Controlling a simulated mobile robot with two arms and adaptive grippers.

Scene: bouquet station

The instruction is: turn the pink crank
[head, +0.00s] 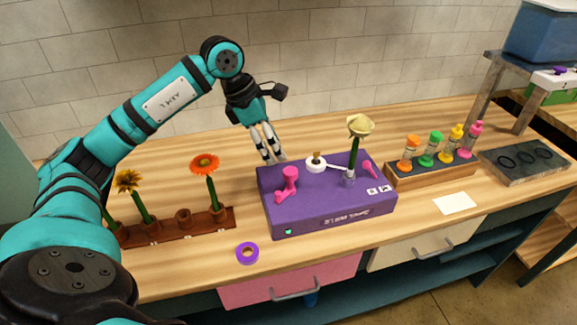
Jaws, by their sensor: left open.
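The pink crank (287,183) stands on the left part of the top of a purple box (330,221). Its upright grip rises from a short arm. My left gripper (272,158) is open and empty, pointing down near the back left edge of the box, behind and a little left of the crank. It appears apart from the crank. A smaller pink part (370,169) is at the right of the box top. A pale flower (359,126) stands upright in a grey holder (348,179) on the box. My right gripper is not in view.
A brown rack (160,230) with orange and yellow flowers is at the left. A purple ring (247,253) lies near the front edge. A wooden stand (432,170) with several coloured bottles is right of the box. A white card (454,203) lies in front of it.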

